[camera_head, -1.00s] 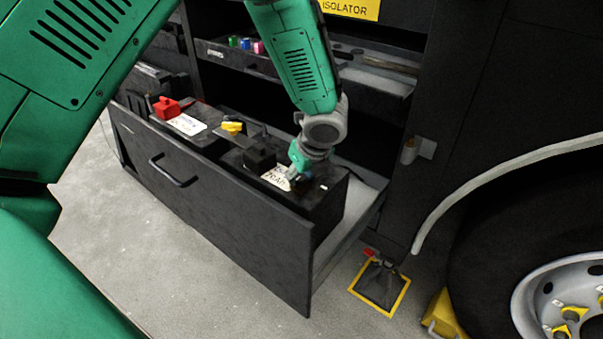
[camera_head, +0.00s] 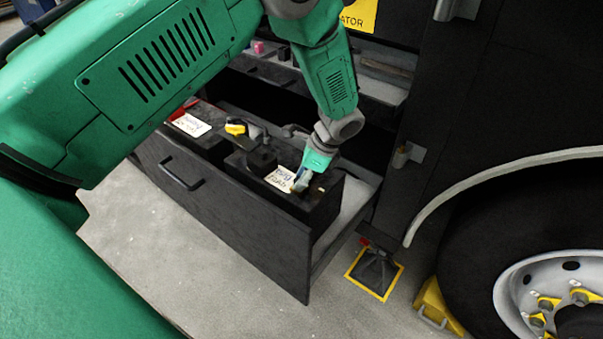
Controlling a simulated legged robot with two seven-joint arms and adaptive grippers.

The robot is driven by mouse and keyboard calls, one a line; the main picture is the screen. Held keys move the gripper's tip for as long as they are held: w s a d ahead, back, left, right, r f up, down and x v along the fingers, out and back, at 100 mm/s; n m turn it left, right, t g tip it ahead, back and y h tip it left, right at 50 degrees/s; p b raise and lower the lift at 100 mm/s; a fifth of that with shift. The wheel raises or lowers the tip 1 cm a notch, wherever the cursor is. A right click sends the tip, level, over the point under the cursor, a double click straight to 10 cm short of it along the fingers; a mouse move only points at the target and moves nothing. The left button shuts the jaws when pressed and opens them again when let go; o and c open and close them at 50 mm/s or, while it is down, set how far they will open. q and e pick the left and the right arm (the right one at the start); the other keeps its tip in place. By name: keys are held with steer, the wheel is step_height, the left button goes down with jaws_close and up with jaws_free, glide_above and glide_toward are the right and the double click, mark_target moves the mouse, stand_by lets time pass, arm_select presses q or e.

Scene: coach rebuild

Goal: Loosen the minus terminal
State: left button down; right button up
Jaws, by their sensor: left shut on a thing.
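Two dark batteries sit in the pulled-out drawer (camera_head: 235,225). The nearer battery (camera_head: 325,208) has a white label (camera_head: 281,179) and a black block (camera_head: 262,160) on top. My left gripper (camera_head: 301,184) reaches down to this battery's top, beside the label's right end. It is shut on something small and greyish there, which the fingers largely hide. I cannot tell whether that is the minus terminal. The farther battery has a white label (camera_head: 190,125) and a red cap (camera_head: 180,110), partly behind my arm. A yellow-and-black piece (camera_head: 236,127) lies between the batteries. My right gripper is out of view.
A shelf (camera_head: 385,92) runs above and behind the drawer. A yellow-edged black pad (camera_head: 375,273) lies on the floor right of the drawer. A yellow chock (camera_head: 436,308) stands against the wheel (camera_head: 550,290). The floor in front of the drawer is clear.

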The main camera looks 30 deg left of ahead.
arm_select(q)
steer(key=n, duration=0.1)
steer(key=n+g+h, duration=0.1)
steer(key=n, duration=0.1)
steer(key=shift+w+n, duration=0.2)
steer(key=shift+n, duration=0.1)
steer(key=shift+n+g+h+p, duration=0.3)
steer(key=shift+n+g+h, duration=0.25)
steer(key=shift+n, duration=1.45)
steer(key=shift+a, duration=0.1)
steer(key=c, duration=1.2)
jaws_free()
steer(key=shift+w, duration=0.1)
steer(key=shift+w+r, duration=0.1)
steer(key=shift+r, duration=0.2)
steer(key=v, duration=1.1)
steer(key=shift+w, duration=0.15)
